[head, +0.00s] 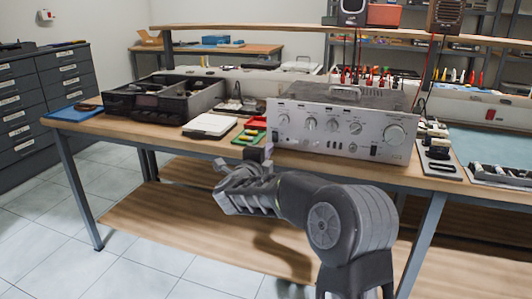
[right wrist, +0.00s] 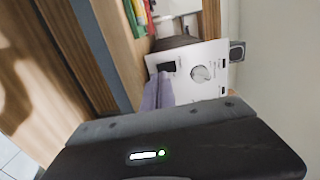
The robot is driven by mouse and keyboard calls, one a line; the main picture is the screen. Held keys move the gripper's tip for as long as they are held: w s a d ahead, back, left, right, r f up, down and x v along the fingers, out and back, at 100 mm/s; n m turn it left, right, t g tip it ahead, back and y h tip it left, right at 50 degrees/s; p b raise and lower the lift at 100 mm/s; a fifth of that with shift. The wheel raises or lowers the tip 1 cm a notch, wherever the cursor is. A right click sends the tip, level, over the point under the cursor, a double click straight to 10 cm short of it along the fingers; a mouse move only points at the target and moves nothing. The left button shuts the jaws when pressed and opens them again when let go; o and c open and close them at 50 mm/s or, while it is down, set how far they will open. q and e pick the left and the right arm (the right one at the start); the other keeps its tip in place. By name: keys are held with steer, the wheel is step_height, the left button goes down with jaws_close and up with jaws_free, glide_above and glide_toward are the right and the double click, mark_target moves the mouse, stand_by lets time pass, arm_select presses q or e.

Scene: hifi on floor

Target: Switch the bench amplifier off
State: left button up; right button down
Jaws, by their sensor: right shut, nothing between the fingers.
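The bench amplifier (head: 340,117) is a silver unit with a row of knobs, standing at the front of the wooden bench. Its front panel also shows in the right wrist view (right wrist: 208,84), turned on its side, with a knob and a black rocker switch (right wrist: 167,67). My right gripper (head: 259,154) is shut and empty, in front of the amplifier's lower left corner. The switch's position is unclear. My left gripper is not in view.
An open black chassis (head: 165,98) and a white notepad (head: 209,125) lie left of the amplifier. Green and red items (head: 247,135) lie beside it near the bench edge. A grey holder (head: 438,160) stands to its right. Floor is clear at front left.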

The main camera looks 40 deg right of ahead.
steer(key=v, duration=1)
steer(key=shift+f+p, duration=0.2)
steer(key=shift+p, duration=0.1)
